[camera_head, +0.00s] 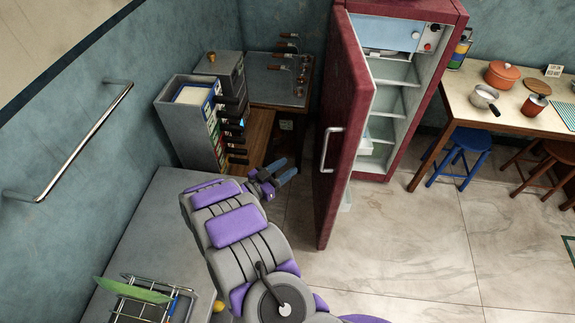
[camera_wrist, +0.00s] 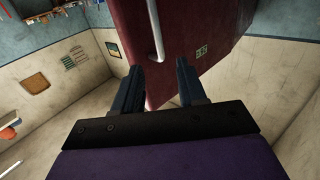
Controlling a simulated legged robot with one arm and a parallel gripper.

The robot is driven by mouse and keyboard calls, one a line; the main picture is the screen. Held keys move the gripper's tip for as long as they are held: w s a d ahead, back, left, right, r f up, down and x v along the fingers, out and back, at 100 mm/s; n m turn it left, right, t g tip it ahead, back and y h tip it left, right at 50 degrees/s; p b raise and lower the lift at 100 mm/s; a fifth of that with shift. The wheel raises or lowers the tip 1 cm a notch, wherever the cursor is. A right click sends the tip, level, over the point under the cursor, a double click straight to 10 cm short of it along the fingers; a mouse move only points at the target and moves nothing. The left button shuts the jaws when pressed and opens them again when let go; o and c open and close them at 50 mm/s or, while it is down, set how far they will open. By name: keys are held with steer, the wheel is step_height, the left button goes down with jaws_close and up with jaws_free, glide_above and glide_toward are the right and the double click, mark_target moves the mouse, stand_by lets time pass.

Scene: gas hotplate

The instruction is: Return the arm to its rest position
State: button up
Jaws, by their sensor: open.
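My purple and grey arm reaches forward over the grey counter (camera_head: 150,225) in the head view. My gripper (camera_head: 286,172) is at its far end, a little left of the open dark red fridge door (camera_head: 345,130). In the wrist view my gripper (camera_wrist: 161,88) shows two dark fingers spread apart with nothing between them. The door (camera_wrist: 185,40) and its pale handle (camera_wrist: 155,30) show beyond the fingers. I cannot tell the exact gap between the fingers and the door.
The fridge interior (camera_head: 395,100) has several shelves. A gas hotplate (camera_head: 280,80) stands in the back corner. A dish rack (camera_head: 150,300) holds a green item at lower left. A table (camera_head: 460,105) with pots and stools is at right. The marble floor (camera_head: 420,240) is clear.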

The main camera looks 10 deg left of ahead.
stand_by(0.4)
steer(key=w+a+r+n+g+y, duration=0.2)
steer(key=w+a+r+y, duration=0.65)
steer(key=y, duration=0.25)
steer(key=s+d+r+n+g+y, duration=0.35)
steer(key=s+r+y, duration=0.3)
steer(key=r, duration=0.35)
steer(key=s+d+r+n+g+h, duration=0.1)
steer(key=s+d+g+h, duration=0.2)
steer(key=s+d, duration=1.3)
steer(key=s+d+g+h, duration=0.4)
steer(key=s+d+g, duration=0.4)
steer(key=s+d, duration=0.9)
steer(key=s, duration=0.5)
steer(key=shift+s+r+n, duration=0.35)
steer(key=shift+s, duration=0.05)
